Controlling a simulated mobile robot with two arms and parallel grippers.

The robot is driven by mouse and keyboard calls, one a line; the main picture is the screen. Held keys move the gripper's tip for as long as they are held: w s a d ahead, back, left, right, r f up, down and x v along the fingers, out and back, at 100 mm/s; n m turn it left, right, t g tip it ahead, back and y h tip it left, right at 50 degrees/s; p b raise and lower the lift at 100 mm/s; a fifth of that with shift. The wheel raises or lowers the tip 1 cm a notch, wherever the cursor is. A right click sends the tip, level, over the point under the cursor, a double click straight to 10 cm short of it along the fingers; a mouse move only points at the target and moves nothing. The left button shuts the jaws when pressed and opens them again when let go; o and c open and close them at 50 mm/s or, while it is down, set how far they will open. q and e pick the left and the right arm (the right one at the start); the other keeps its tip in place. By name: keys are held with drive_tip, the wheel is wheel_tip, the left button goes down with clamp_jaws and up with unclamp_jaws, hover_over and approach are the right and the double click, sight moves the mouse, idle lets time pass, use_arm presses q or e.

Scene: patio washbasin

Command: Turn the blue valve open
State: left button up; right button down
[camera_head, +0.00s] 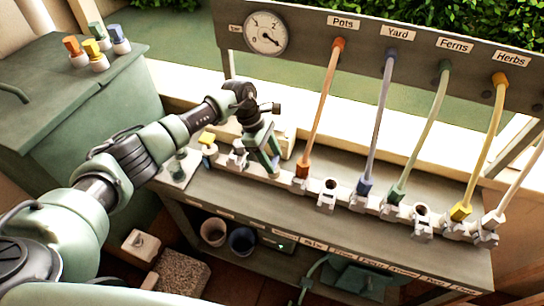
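A blue hose (378,120) runs from the board under the "Yard" label down to a blue fitting (364,188) on the white manifold. My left gripper (270,165) points down over the manifold's left part, left of the orange hose's fitting (302,168). Its fingertips are small and partly hidden, so their opening is unclear. My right gripper is out of view.
Orange, green, yellow and white hoses rise from the bench (290,210) to the labelled board (410,50), which has a gauge (265,32). Orange, green, yellow and blue caps stand on a green cabinet (110,90) at the left. Pots (214,232) stand below the bench.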

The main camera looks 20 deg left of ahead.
use_arm(q)
drive_tip(key=shift+c, duration=1.4)
drive_tip(key=shift+n, duration=0.3)
drive_tip(key=n+t, duration=0.1)
drive_tip(key=n, duration=0.2)
drive_tip(key=shift+s+n+t, duration=0.15)
drive_tip(key=shift+n+t, duration=0.25)
drive_tip(key=n+t, duration=0.1)
drive_tip(key=n, duration=0.1)
drive_tip(key=n+y, duration=0.1)
drive_tip(key=n, duration=0.2)
drive_tip(key=shift+s+d+t, duration=0.1)
drive_tip(key=shift+d+t, duration=0.1)
drive_tip(key=shift+t, duration=0.2)
drive_tip(key=n+y+b, duration=0.1)
drive_tip(key=n, duration=0.3)
drive_tip(key=shift+d+t, duration=0.1)
drive_tip(key=shift+t, duration=0.3)
drive_tip(key=shift+n+y+b, duration=1.1)
drive_tip(key=shift+n+b, duration=0.1)
drive_tip(key=shift+n, duration=1.1)
drive_tip(key=shift+r, duration=0.1)
